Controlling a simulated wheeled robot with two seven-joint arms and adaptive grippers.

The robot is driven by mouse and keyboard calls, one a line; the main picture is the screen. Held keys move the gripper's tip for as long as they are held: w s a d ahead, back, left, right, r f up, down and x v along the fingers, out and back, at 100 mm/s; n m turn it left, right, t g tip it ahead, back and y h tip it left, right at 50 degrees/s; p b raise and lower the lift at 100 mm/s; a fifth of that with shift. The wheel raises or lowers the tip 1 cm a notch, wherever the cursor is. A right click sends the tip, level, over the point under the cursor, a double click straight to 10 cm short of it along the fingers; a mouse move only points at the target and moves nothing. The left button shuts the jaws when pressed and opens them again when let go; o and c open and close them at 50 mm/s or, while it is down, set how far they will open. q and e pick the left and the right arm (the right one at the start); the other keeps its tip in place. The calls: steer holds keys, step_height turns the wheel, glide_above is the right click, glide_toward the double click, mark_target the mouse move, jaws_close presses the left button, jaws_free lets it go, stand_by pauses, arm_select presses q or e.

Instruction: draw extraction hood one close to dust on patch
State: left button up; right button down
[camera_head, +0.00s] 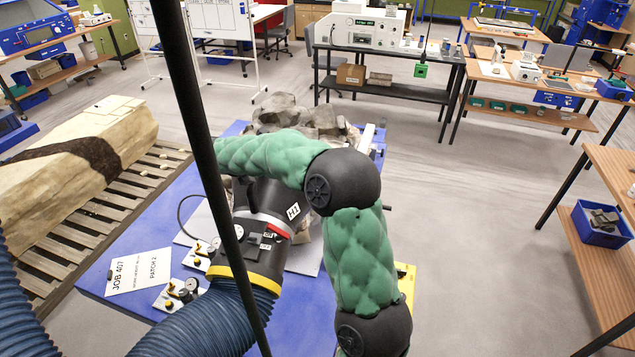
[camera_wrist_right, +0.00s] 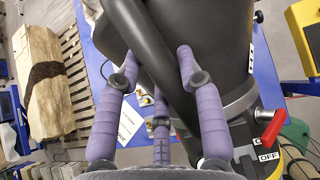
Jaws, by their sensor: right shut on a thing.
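The extraction hood (camera_head: 262,212) is black, with an H1 label, a red lever, a yellow band and a blue corrugated hose (camera_head: 205,322). It stands tilted over the blue table (camera_head: 130,245). My right arm, in green padding, reaches over and behind it, hiding the right gripper in the head view. In the right wrist view, my right gripper (camera_wrist_right: 155,78) has its purple fingers shut around a black bar (camera_wrist_right: 143,50) on the hood. There the red lever (camera_wrist_right: 270,127) is beside an OFF label. I cannot make out dust; hood and arm cover the middle.
Grey rocks (camera_head: 290,117) lie at the table's far end. Small gauges (camera_head: 183,288) stand near its front. A pale block (camera_head: 75,165) with a dark band lies on a pallet (camera_head: 120,205) at left. A black pole (camera_head: 190,90) crosses the view.

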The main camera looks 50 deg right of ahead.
steer(key=s+d, duration=0.1)
steer(key=d, duration=0.1)
steer(key=s+d, duration=0.1)
steer(key=d, duration=0.2)
steer(key=s+d, duration=0.2)
steer(key=shift+d, duration=0.3)
steer(key=c, duration=0.7)
jaws_free()
steer(key=shift+d, duration=0.1)
steer(key=shift+a+r+p, duration=0.25)
steer(key=shift+a+p, duration=0.1)
steer(key=p+v, duration=0.2)
steer(key=v, duration=0.5)
steer(key=shift+s+a, duration=0.15)
